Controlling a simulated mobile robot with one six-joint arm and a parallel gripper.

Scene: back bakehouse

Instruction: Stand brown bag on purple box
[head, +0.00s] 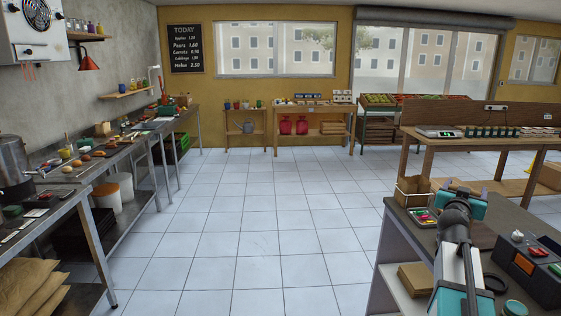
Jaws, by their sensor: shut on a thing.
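My wrist hides most of the fingers. I cannot tell whether the bag's base touches the counter. I cannot make out a purple box; my arm covers part of the counter.
A tray of small coloured items (423,217) lies just in front of the bag. A dark box (527,268) and a green round tub (514,308) stand right of my arm. A wooden table with a scale (438,132) is behind. The tiled floor at left is clear.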

